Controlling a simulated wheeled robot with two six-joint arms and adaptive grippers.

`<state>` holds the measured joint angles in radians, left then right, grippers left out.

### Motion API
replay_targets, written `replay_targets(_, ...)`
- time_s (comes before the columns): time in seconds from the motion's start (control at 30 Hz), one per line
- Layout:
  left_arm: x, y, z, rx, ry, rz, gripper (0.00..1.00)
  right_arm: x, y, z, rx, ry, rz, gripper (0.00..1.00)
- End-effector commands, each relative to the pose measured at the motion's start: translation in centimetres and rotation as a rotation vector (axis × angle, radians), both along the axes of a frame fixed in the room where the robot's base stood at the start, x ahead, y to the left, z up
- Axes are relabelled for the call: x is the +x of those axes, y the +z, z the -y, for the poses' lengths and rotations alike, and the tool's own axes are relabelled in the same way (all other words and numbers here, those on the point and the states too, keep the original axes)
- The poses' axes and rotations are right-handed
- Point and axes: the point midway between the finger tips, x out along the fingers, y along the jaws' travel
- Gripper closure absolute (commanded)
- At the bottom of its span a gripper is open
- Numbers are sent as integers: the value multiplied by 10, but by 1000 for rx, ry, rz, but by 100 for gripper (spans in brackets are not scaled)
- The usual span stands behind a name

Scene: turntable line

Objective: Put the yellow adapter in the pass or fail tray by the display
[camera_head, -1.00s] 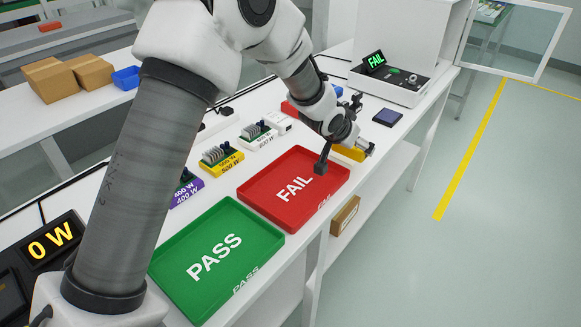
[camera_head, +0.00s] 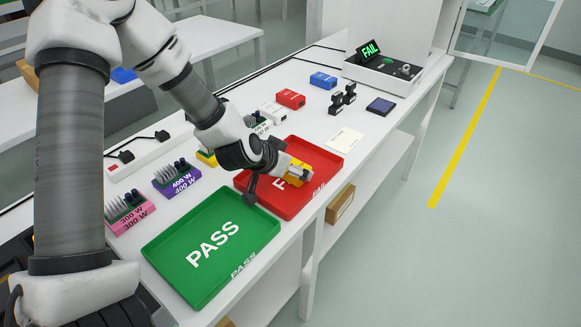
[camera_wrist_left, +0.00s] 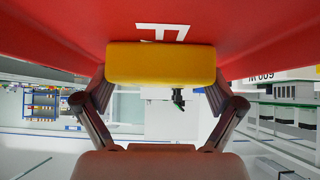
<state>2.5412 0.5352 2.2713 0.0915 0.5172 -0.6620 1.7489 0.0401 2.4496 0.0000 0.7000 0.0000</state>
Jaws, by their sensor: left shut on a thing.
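The yellow adapter (camera_head: 298,179) is held by my left gripper (camera_head: 288,172) at the red FAIL tray (camera_head: 330,157), inside its outline in the head view. It also shows between the two fingers in the left wrist view (camera_wrist_left: 160,64), with the red tray surface (camera_wrist_left: 60,28) close behind it. I cannot tell whether it touches the tray floor. The green PASS tray (camera_head: 250,222) is empty beside it. My right gripper is not in view.
A red block (camera_head: 290,98), a blue block (camera_head: 323,80), black clamps (camera_head: 342,98) and a dark blue block (camera_head: 381,106) stand farther along the table. Purple (camera_head: 177,181) and pink (camera_head: 130,213) load units line the left side. A white card (camera_head: 345,140) lies beyond the FAIL tray.

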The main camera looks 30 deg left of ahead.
Motion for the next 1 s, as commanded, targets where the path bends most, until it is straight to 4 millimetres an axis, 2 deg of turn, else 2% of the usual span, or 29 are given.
replay_targets(0.27,0,-3,0,-1,0,-2,59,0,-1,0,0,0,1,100)
replay_targets(0.3,0,-3,0,-1,0,-3,0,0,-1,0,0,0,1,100)
replay_targets(0.6,0,-2,0,-1,0,-3,0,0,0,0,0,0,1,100)
replay_targets(0.73,-3,7,0,-3,0,-1,0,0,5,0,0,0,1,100)
replay_targets(0.87,-19,27,0,-7,0,-2,0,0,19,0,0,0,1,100)
replay_targets(1.0,-47,59,-3,-12,4,0,0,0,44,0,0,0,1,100)
